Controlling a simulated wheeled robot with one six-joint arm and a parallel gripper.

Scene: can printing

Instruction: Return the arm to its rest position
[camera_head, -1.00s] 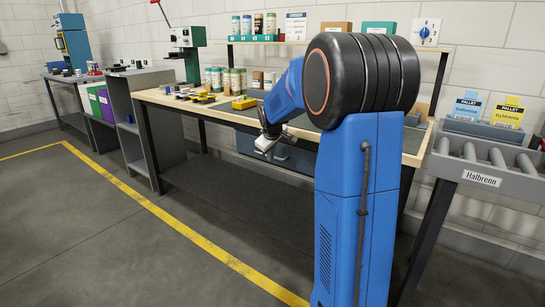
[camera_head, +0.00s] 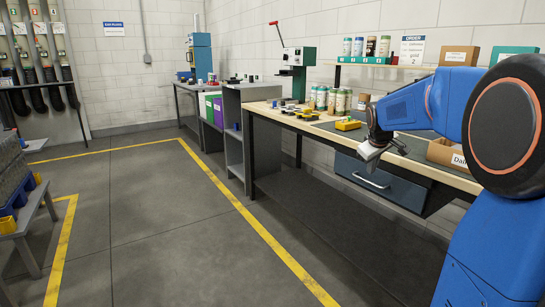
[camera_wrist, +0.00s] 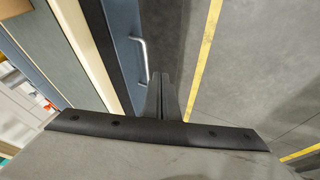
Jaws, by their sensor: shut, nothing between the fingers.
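My gripper (camera_head: 371,154) hangs at the end of my blue arm, just off the front edge of the workbench (camera_head: 462,182). In the wrist view my gripper's two fingers (camera_wrist: 163,98) lie together, shut, with nothing seen between them. They point down over the floor beside the bench's blue drawer front (camera_wrist: 128,45). The arm is bent, with its large joint at the right edge of the head view.
On the bench are several cans (camera_head: 331,100), a yellow box (camera_head: 348,125) and a cardboard box (camera_head: 446,153). A green press (camera_head: 297,70) stands on the left. A grey shelf unit (camera_head: 238,130) stands beyond. The floor (camera_head: 170,215) in front is clear.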

